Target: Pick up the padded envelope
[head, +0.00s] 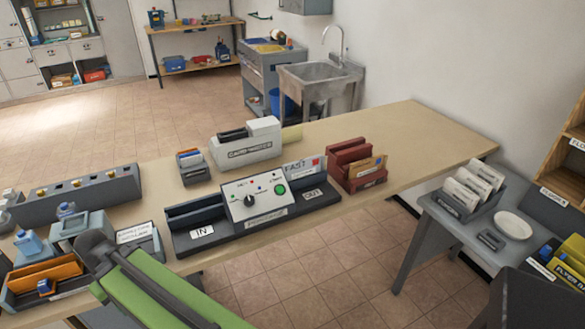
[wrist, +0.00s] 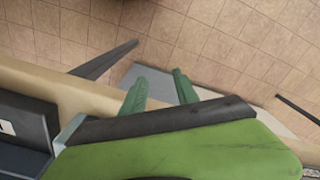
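A tan envelope (head: 370,167) stands in the red sorter (head: 354,170) on the long table in the head view. It may be the padded envelope, but its padding is too small to make out. In the wrist view, my gripper (wrist: 159,78) has its two green fingers apart, with nothing held between them. They point past the table edge, over the floor. The envelope does not show in the wrist view. In the head view, my green arm crosses the lower left, far to the left of the red sorter, and I cannot make out the fingers there.
The long table (head: 430,140) holds a control box (head: 253,197) between IN and OUT trays, a white holder (head: 246,145) and an orange sorter (head: 45,275) near my arm. A grey side table (head: 460,231) stands at the right. The long table's far right end is clear.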

